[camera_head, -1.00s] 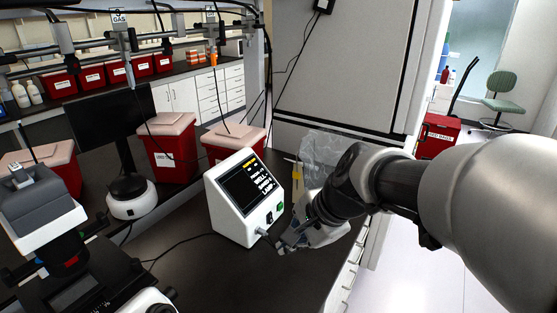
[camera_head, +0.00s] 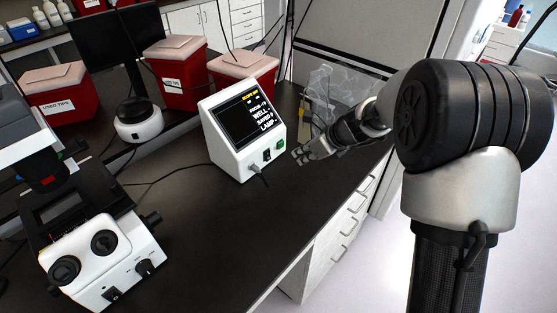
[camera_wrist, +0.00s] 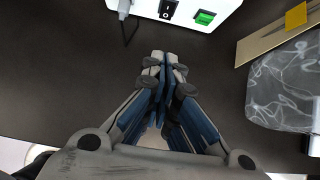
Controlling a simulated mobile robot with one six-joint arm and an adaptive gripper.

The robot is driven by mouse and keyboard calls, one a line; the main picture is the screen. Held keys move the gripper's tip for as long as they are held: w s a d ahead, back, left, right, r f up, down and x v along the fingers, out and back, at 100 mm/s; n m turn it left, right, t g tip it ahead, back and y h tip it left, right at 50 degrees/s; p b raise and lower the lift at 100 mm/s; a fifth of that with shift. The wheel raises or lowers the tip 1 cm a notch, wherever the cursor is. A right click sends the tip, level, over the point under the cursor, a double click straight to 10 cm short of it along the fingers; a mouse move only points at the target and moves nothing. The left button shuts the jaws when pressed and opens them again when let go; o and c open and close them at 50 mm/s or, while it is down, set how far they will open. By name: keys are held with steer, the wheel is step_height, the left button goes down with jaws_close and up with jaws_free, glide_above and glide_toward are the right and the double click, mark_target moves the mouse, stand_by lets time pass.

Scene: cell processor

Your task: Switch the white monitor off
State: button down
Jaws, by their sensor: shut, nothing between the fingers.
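The white monitor (camera_head: 236,158) stands on the dark bench, its black screen lit with yellow and white text. Its lower front carries a black rocker switch (camera_head: 267,154), a green button (camera_head: 280,145) and a plugged-in cable. In the wrist view the monitor's lower edge (camera_wrist: 188,14) is at the top, with the black switch (camera_wrist: 168,9) and the lit green button (camera_wrist: 204,17). My gripper (camera_head: 298,155) is shut and empty, just right of the monitor's front. In the wrist view its fingertips (camera_wrist: 166,58) point toward the switch and button, with a gap between.
A clear plastic bag (camera_head: 331,92) lies behind my gripper, beside a brown and yellow item. A microscope (camera_head: 90,235) stands at the left front. Red bins (camera_head: 178,82) and a dark screen (camera_head: 118,45) are behind. The bench in front of the monitor is clear except for cables.

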mark_target(268, 156)
steer(key=shift+f, duration=0.1)
steer(key=b+x, duration=0.3)
steer(key=x, duration=0.7)
steer(key=shift+w+f, duration=0.1)
steer(key=shift+f, duration=0.1)
steer(key=shift+w+a+f+b, duration=0.2)
steer(key=shift+w+a+b, duration=0.2)
steer(key=shift+w+a, duration=0.45)
steer(key=shift+w+a+f, duration=0.1)
steer(key=shift+w+a, duration=0.2)
steer(key=shift+a, duration=0.3)
steer(key=shift+w+a+f+p, duration=0.15)
steer(key=shift+a+f+p, duration=0.05)
steer(key=shift+p, duration=0.15)
steer(key=shift+r, duration=0.2)
